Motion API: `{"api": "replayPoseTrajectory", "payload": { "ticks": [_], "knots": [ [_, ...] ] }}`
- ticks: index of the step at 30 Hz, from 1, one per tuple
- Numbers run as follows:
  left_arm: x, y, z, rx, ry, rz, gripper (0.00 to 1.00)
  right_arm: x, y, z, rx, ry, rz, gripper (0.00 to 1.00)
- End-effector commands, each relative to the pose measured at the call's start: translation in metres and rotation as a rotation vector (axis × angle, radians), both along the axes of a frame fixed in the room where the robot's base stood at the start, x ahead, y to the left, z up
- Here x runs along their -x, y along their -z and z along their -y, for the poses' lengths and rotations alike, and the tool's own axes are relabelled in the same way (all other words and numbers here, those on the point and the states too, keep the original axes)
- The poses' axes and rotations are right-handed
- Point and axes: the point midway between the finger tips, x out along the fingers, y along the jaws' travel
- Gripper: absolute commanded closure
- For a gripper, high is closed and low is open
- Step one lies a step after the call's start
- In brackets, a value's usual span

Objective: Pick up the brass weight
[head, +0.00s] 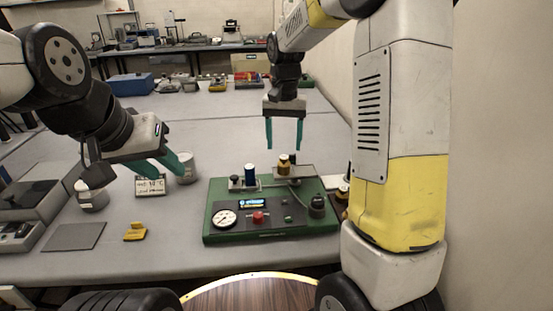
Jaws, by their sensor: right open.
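A brass weight (284,164) with a dark top stands upright on a small grey platform (297,172) on the green apparatus (213,225). My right gripper (284,148) points down above and slightly behind the weight, with its teal fingers apart and nothing between them. More brass-coloured pieces (342,190) are partly hidden behind my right arm, right of the apparatus. My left gripper (170,178) is at the left, beside a grey cylindrical container (187,168); its fingers look apart and empty.
A blue cylinder (250,175) stands on the apparatus left of the weight. The apparatus carries a gauge (224,219), a red knob (258,217) and a black knob (317,206).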

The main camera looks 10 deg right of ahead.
Motion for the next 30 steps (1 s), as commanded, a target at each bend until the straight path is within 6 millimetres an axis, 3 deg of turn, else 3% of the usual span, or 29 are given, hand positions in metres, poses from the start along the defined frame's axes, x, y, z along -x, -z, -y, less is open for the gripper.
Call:
{"api": "replayPoseTrajectory", "payload": {
  "ticks": [12, 21, 30],
  "knots": [
    [0.0, 0.0, 0.0, 0.0, 0.0, 0.0, 0.64, 0.0, 0.055, 0.0, 0.0, 0.0, -0.002, 0.39],
    [0.0, 0.0, 0.0, 0.0, 0.0, 0.0, 0.64, 0.0, 0.061, 0.0, -0.001, 0.0, 0.001, 0.39],
    [0.0, 0.0, 0.0, 0.0, 0.0, 0.0, 0.64, 0.0, 0.061, 0.0, -0.001, 0.0, 0.001, 0.96]
  ]
}}
